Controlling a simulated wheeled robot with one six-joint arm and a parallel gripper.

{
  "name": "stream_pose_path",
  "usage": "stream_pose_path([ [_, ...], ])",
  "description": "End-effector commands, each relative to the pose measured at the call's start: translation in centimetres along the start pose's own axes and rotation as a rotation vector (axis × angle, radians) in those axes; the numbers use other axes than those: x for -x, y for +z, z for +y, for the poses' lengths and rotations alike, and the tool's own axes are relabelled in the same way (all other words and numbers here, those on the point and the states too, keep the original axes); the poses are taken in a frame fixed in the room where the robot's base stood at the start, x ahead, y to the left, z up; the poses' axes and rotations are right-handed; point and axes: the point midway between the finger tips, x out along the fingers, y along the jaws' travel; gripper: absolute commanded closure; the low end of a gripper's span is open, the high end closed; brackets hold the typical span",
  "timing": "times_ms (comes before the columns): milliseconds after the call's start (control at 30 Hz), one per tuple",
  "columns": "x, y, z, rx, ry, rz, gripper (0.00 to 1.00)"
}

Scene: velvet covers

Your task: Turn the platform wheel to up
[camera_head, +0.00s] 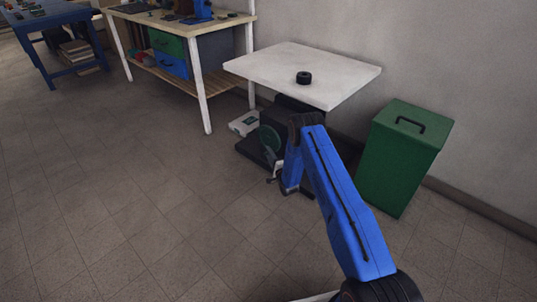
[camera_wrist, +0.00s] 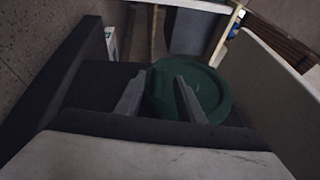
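The platform (camera_head: 300,70) is a pale square top on a dark column and base, standing by the wall. Its dark green round wheel (camera_head: 269,140) is on the side of the column, partly hidden by my arm. In the wrist view the wheel (camera_wrist: 215,93) fills the space just ahead of the fingers. My gripper (camera_wrist: 161,77) has its two grey fingers apart, with part of the wheel's face showing between them. I cannot tell whether either finger touches the wheel. In the head view my gripper (camera_head: 272,178) is low beside the base, small and partly hidden.
A green bin (camera_head: 400,160) stands close on the right. A white box (camera_head: 244,123) is on the floor behind the base. A wooden workbench (camera_head: 185,82) is at left. The floor at front left is clear.

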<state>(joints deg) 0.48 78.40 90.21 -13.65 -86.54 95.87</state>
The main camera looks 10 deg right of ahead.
Motion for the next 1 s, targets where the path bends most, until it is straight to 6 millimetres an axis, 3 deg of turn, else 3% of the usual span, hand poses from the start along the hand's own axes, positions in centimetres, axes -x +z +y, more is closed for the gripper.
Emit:
stream_pose_path([
  [400, -0.9, 0.0, 0.0, 0.0, 0.001, 0.0, 0.65],
  [433, -0.9, 0.0, 0.0, 0.0, 0.001, 0.0, 0.67],
  [567, -0.9, 0.0, 0.0, 0.0, 0.0, 0.0, 0.98],
  [1000, -2.1, -0.2, 0.0, -0.012, -0.037, -0.001, 1.0],
])
